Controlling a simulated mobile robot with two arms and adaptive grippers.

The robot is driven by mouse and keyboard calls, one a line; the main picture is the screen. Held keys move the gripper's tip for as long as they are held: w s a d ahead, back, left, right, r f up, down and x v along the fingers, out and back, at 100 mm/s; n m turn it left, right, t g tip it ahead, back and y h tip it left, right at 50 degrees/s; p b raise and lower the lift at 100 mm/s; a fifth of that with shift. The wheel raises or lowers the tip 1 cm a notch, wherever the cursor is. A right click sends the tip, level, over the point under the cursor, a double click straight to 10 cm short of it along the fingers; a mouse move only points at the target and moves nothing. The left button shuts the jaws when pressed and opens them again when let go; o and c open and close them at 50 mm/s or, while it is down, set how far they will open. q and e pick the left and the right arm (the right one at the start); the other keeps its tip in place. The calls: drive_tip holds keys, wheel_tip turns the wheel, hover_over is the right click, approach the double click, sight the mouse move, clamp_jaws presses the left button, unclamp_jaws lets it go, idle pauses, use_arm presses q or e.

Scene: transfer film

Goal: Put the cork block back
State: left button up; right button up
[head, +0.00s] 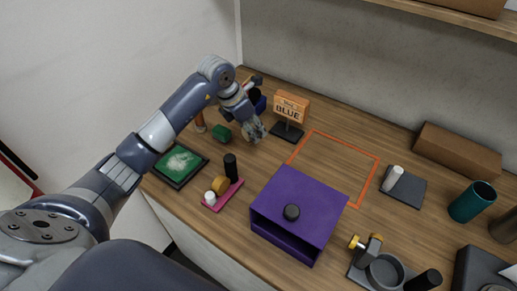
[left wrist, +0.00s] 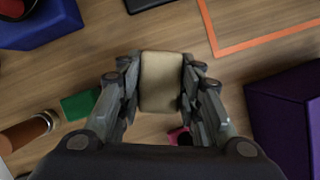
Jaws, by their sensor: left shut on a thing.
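The cork block (left wrist: 161,82) is a tan, rounded block between the fingertips of my left gripper (left wrist: 160,88) in the left wrist view. The fingers are shut on its two sides. In the head view my left gripper (head: 255,130) is over the back left of the table, to the right of a green block (head: 221,133) and in front of the sign (head: 291,108) that reads BLUE. The cork block is hard to make out there. An orange square outline (head: 319,134) lies on the table to the right, its inside bare. My right gripper is not in view.
A purple box (head: 300,198) with a black knob stands front middle. A pink tray (head: 223,196) and a black-framed green picture (head: 179,165) are front left. A grey pad (head: 410,190), a teal cup (head: 472,202) and a brown box (head: 457,150) are on the right.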

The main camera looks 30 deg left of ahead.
sight(244, 134)
use_arm(q)
wheel_tip(244, 134, down, 4)
drive_tip(key=shift+r+p, duration=0.1)
drive_tip(key=shift+p, duration=0.4)
wheel_tip(244, 134, down, 4)
drive_tip(key=shift+f+p, duration=0.1)
drive_tip(key=shift+p, duration=0.5)
drive_tip(key=shift+f, duration=0.1)
drive_tip(key=o, duration=0.8)
drive_tip(key=shift+o, duration=1.1)
drive_tip(key=shift+a+r, duration=0.1)
drive_tip(key=shift+r, duration=0.2)
drive_tip(key=b+v, duration=0.2)
drive_tip(key=v, duration=0.8)
drive_tip(key=shift+a+r+b, duration=0.1)
drive_tip(key=shift+r+b, duration=0.05)
drive_tip(key=shift+b, duration=0.25)
drive_tip(key=shift+v, duration=0.75)
